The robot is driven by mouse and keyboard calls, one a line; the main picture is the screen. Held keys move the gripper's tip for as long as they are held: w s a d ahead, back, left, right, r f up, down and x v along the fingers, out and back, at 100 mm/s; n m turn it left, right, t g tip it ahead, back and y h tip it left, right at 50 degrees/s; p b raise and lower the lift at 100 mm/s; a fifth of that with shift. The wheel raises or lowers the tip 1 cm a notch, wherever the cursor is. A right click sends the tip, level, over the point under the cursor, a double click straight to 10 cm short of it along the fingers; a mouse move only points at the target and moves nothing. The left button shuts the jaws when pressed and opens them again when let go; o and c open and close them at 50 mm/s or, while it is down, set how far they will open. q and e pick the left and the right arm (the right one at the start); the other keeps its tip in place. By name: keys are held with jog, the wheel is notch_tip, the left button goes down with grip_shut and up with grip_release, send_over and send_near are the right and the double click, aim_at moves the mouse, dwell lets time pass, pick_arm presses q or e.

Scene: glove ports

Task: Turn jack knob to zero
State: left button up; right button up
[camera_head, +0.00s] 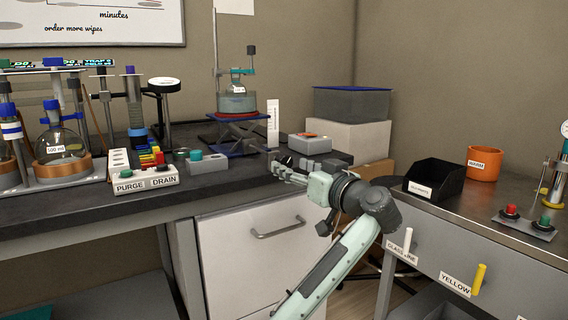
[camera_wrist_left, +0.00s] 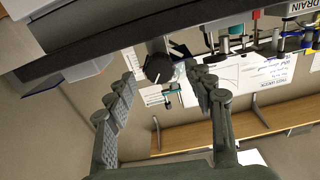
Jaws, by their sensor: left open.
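The jack knob (camera_wrist_left: 158,68) is a dark round knob with a white line on its face. In the left wrist view it sits between the open fingertips of my left gripper (camera_wrist_left: 160,84), apparently beyond them, with gaps at the sides. I cannot read a zero mark. In the head view the lab jack (camera_head: 238,132) has blue plates and carries a red-ringed vessel. My left gripper (camera_head: 284,171) is open at the front edge of the dark bench, right of the jack. The knob is hard to make out there. My right gripper is not in view.
A PURGE/DRAIN switch box (camera_head: 145,182) and a flask (camera_head: 60,146) stand left on the dark bench. A grey box with an orange top (camera_head: 310,143) is behind the gripper. A black bin (camera_head: 435,180) and an orange pot (camera_head: 484,163) stand on the right bench.

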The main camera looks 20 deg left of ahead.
aim_at(287, 164)
pick_arm(q)
jog(key=shift+x, duration=2.15)
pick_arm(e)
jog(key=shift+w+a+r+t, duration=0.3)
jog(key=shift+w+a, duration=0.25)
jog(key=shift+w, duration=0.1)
pick_arm(q)
jog(key=shift+c, duration=0.5)
jog(key=c, duration=1.1)
jog(key=shift+o, duration=0.2)
jog(key=shift+n+p, duration=0.4)
jog(key=shift+p, duration=0.4)
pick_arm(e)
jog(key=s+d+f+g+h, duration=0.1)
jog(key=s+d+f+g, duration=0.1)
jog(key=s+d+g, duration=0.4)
pick_arm(q)
jog(key=n+p, duration=0.2)
jog(key=p, duration=0.1)
jog(key=shift+r, duration=0.15)
jog(key=n+p, duration=0.3)
jog(key=shift+f+n, duration=0.25)
jog(key=shift+n, duration=0.45)
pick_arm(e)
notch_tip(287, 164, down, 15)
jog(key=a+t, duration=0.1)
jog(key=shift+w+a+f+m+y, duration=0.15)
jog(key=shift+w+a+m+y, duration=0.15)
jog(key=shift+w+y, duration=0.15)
